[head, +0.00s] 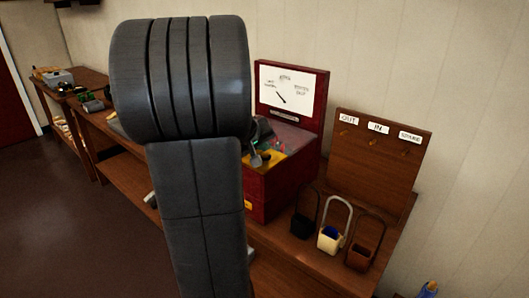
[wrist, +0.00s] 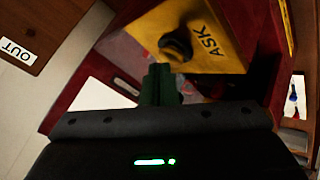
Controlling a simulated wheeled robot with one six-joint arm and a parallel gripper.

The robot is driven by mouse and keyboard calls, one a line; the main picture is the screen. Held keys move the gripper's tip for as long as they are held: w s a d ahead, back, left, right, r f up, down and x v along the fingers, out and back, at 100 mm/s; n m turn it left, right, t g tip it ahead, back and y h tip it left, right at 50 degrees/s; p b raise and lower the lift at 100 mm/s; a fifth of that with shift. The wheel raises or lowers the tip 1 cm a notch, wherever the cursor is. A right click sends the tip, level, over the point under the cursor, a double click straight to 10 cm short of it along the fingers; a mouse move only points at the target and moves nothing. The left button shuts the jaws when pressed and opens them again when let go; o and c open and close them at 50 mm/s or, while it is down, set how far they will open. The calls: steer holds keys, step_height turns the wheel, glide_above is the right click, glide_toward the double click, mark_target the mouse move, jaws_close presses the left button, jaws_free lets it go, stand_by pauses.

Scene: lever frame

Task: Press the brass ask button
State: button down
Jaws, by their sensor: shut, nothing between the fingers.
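The ask button shows in the wrist view as a dark round knob (wrist: 175,45) on a yellow plate lettered ASK (wrist: 205,42). The knob looks dark rather than brass. My gripper (wrist: 160,72) is shut and empty, its dark green fingertips just below the knob in the picture. I cannot tell whether they touch it. In the head view, the yellow plate (head: 268,160) shows on the dark red cabinet (head: 268,190), partly behind my arm. The button cannot be made out clearly there.
My arm hides much of the bench.

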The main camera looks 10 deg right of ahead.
mark_target(263, 154)
stand_by(0.4)
steer(key=shift+r+p, duration=0.55)
steer(key=shift+r, duration=0.35)
step_height(263, 154, up, 5)
steer(key=p, duration=0.3)
steer(key=shift+p, duration=0.3)
steer(key=shift+s+r, duration=0.1)
